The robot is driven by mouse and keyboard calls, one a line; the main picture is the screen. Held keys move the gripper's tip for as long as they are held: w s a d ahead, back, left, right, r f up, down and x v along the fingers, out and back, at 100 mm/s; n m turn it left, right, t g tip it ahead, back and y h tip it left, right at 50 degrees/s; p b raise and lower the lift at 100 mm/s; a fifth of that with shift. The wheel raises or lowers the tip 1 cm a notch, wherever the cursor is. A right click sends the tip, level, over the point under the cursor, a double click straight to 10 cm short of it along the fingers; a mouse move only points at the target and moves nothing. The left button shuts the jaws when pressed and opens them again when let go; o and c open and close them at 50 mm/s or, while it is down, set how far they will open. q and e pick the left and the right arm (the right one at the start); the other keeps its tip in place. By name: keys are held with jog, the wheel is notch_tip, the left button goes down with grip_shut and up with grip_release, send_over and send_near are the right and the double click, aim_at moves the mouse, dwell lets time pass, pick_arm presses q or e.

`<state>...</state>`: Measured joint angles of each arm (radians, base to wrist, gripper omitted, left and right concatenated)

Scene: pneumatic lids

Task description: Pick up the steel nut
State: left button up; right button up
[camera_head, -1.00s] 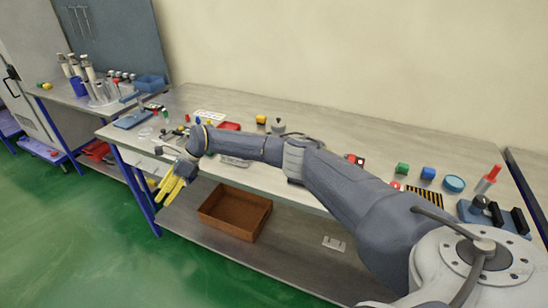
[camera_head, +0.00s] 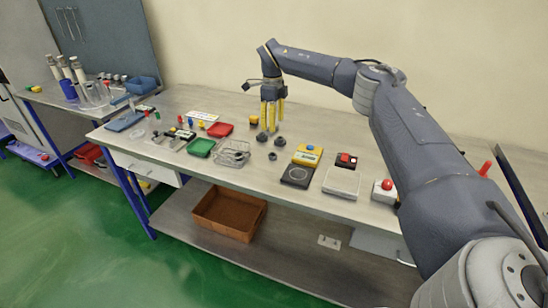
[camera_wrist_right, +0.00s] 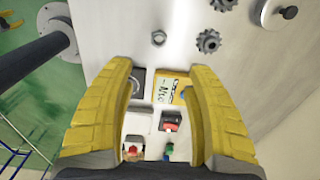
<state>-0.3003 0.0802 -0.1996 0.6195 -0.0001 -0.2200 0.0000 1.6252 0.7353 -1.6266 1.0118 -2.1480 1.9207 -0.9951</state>
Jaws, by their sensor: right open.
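The steel nut (camera_head: 272,156) lies on the workbench, just in front of the dark gears; it is small in the head view. In the right wrist view the nut (camera_wrist_right: 159,38) lies flat on the grey top, beyond the fingertips and roughly centred between them. My right gripper (camera_head: 272,130) points down over the bench, its yellow fingers beside the gears. In the right wrist view the gripper (camera_wrist_right: 160,68) is open with its fingers wide apart and nothing between them. My left gripper is not in view.
Two dark gears (camera_head: 262,137) (camera_head: 279,141) stand close behind the nut. A green tray (camera_head: 201,147) and red tray (camera_head: 220,129) lie further left.

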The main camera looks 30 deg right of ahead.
aim_at(273, 154)
notch_tip(273, 154, down, 15)
jog(key=shift+a+r, duration=0.1)
jog(key=shift+r, duration=0.05)
dwell(0.6)
jog(key=shift+o, duration=0.3)
grip_shut()
